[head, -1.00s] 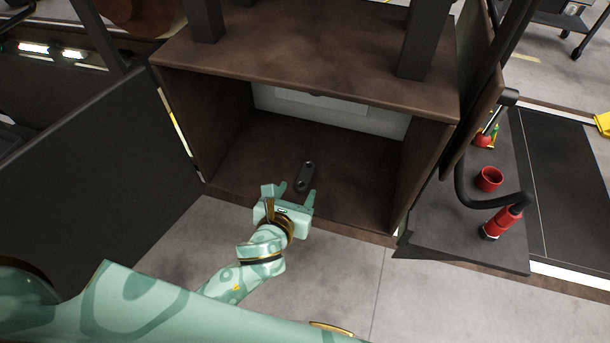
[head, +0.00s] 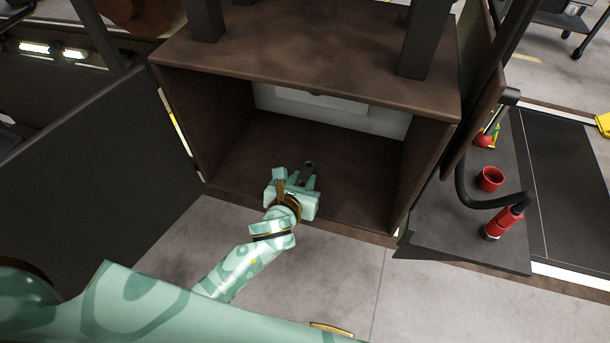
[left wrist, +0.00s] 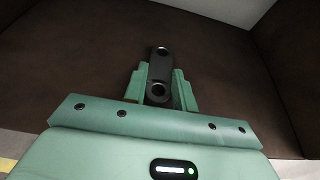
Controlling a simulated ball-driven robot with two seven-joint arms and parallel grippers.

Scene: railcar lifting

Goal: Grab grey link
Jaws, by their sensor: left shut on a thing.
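The grey link (head: 308,168) is a dark flat bar with a round hole at each end. It lies in the open brown box, and its near part is hidden by my left gripper in the head view. My left gripper (head: 299,183) reaches into the box over its front edge. In the left wrist view the grey link (left wrist: 160,70) sits between the two green fingers of the gripper (left wrist: 160,88), which are shut on it. Its far end sticks out beyond the fingertips. My right gripper is not in view.
The brown box (head: 220,150) has side walls and a top that overhangs the link. A dark panel (head: 90,170) stands at the left.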

